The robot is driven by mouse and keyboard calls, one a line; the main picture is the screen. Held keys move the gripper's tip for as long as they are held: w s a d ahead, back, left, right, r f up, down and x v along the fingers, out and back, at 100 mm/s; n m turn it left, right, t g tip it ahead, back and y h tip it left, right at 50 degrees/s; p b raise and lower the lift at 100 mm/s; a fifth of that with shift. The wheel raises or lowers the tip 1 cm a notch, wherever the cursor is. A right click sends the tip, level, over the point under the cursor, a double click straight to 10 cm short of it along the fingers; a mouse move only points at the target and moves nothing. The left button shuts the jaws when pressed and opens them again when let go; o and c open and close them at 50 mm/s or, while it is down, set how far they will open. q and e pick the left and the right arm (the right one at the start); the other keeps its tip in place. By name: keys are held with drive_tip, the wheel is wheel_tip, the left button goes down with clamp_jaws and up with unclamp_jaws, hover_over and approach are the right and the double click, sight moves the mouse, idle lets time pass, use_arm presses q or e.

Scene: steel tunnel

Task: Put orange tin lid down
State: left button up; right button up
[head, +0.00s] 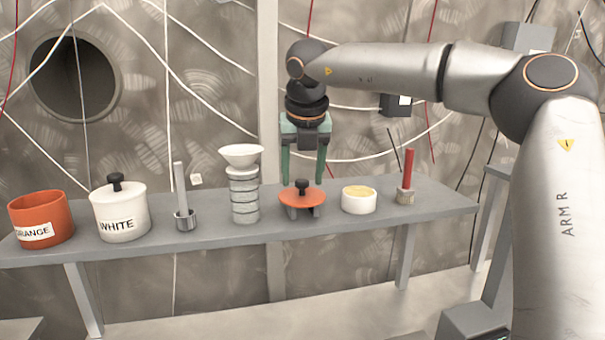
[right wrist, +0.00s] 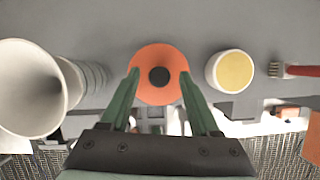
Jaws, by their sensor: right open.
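The orange tin lid (head: 302,198), a shallow orange disc with a black knob, rests on a small grey stand on the shelf. In the right wrist view the lid (right wrist: 146,84) lies centred beyond my fingers, its black knob facing the camera. My right gripper (head: 303,183) points down above the lid, its green fingers open on either side of the knob. The fingers (right wrist: 160,78) show apart with nothing held between them. The orange tin (head: 52,211) stands uncovered at the shelf's left end. My left gripper is not in view.
On the grey shelf (head: 330,222) stand a lidded white tin (head: 121,211), a metal rod in a cup (head: 183,212), a funnel on stacked rings (head: 243,185), a white bowl with yellow content (head: 359,199) and a red-handled brush (head: 406,180). The bowl sits close right of the lid.

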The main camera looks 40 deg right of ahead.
drive_tip(key=p+v, duration=0.1)
drive_tip(key=v, duration=1.1)
drive_tip(key=shift+r, duration=0.25)
